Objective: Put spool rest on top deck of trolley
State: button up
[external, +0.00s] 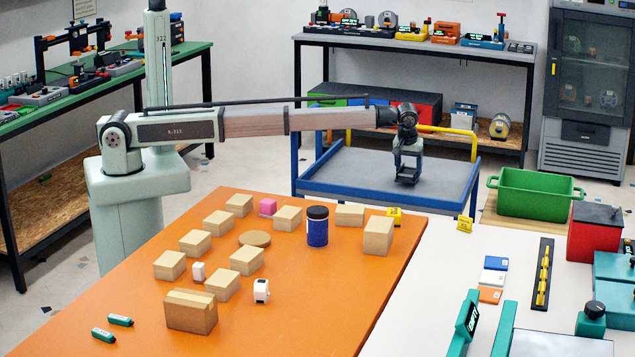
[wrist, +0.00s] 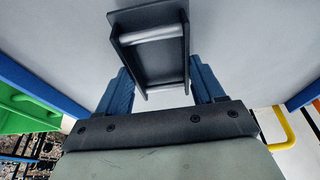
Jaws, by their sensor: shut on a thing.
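The spool rest (wrist: 150,65) is a black frame with two pale grey rollers. In the wrist view it sits between the two blue fingers of my gripper (wrist: 159,72), which is shut on it. In the external view my gripper (external: 408,160) points down over the trolley, with the dark spool rest (external: 407,177) at its tips. The trolley has a blue frame, a yellow handle and a grey top deck (external: 350,170). The deck fills much of the wrist view (wrist: 245,40) behind the spool rest. I cannot tell whether the rest touches the deck.
The rest of the deck looks clear. The orange table (external: 270,320) in front holds several wooden blocks and a blue jar (external: 317,226). A green crate (external: 535,192) stands right of the trolley. A shelf bench (external: 420,45) with tools stands behind it.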

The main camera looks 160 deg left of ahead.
jog(key=shift+f, duration=0.7)
jog(key=shift+f, duration=0.1)
jog(key=o, duration=1.5)
jog(key=v, duration=1.2)
